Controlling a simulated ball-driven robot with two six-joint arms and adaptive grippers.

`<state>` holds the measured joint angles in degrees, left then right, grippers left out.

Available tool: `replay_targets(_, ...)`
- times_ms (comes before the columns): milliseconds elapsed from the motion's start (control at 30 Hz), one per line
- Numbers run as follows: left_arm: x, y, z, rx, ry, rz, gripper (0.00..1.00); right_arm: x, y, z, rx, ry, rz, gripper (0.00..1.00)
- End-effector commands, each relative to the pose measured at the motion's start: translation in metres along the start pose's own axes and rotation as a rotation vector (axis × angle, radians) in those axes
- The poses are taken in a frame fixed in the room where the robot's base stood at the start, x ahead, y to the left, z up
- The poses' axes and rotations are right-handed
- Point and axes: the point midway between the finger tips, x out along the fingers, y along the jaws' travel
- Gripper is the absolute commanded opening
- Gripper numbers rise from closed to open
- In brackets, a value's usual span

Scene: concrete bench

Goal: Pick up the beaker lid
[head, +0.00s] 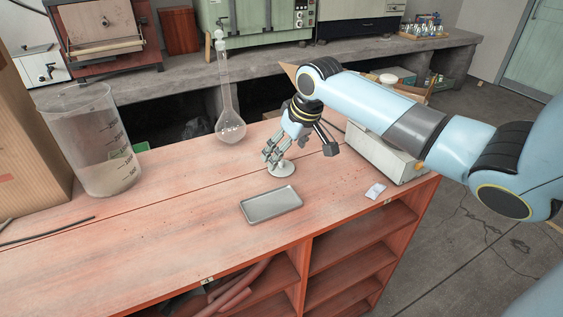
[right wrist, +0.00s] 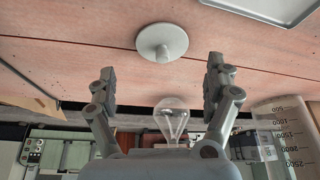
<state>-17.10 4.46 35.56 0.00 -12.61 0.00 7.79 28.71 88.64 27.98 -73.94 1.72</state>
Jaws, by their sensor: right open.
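The beaker lid (head: 281,170), a pale grey-white disc with a small knob on top, lies on the red wooden bench top behind the metal tray. It also shows in the right wrist view (right wrist: 176,40), top centre, knob toward the camera. My right gripper (head: 272,158) is open just above and beside the lid, its fingers partly overlapping the lid's far edge in the head view. In the right wrist view the fingers (right wrist: 161,75) are spread wide with nothing between them, and the lid lies beyond the tips. My left gripper is not in view.
A shallow metal tray (head: 271,205) lies in front of the lid. A large graduated beaker (head: 97,150) stands at the left, a round-bottom glass flask (head: 230,126) behind. A grey boxy device (head: 378,152) and a small white packet (head: 376,191) are at the right. The bench's centre left is clear.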

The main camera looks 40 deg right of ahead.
Motion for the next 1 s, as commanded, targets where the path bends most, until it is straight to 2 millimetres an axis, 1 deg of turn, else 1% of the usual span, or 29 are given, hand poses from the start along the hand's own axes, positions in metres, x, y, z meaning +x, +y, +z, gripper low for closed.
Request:
replay_targets(100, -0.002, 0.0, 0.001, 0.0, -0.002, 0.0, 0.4, 0.02, -0.004, 0.003, 0.003, -0.002, -0.002, 0.85)
replay_targets(200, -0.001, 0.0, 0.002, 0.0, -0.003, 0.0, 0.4, 0.032, -0.003, 0.003, 0.001, 0.0, -0.001, 0.85)
replay_targets(300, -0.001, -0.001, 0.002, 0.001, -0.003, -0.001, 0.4, 0.037, -0.003, 0.003, -0.001, -0.001, 0.001, 0.85)
replay_targets(467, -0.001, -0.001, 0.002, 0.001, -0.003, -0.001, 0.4, 0.037, -0.003, 0.003, -0.002, 0.0, 0.001, 0.85)
replay_targets(500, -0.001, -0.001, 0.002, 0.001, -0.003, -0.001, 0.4, 0.037, -0.003, 0.003, -0.001, 0.0, 0.001, 0.84)
replay_targets(900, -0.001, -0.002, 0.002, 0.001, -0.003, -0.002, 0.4, 0.037, -0.003, 0.004, -0.001, -0.001, 0.001, 0.32)
replay_targets(967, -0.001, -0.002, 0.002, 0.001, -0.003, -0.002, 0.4, 0.037, -0.003, 0.004, -0.001, -0.001, 0.001, 0.24)
replay_targets(1000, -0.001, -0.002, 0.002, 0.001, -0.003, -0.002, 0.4, 0.037, -0.003, 0.004, -0.001, -0.001, 0.001, 0.22)
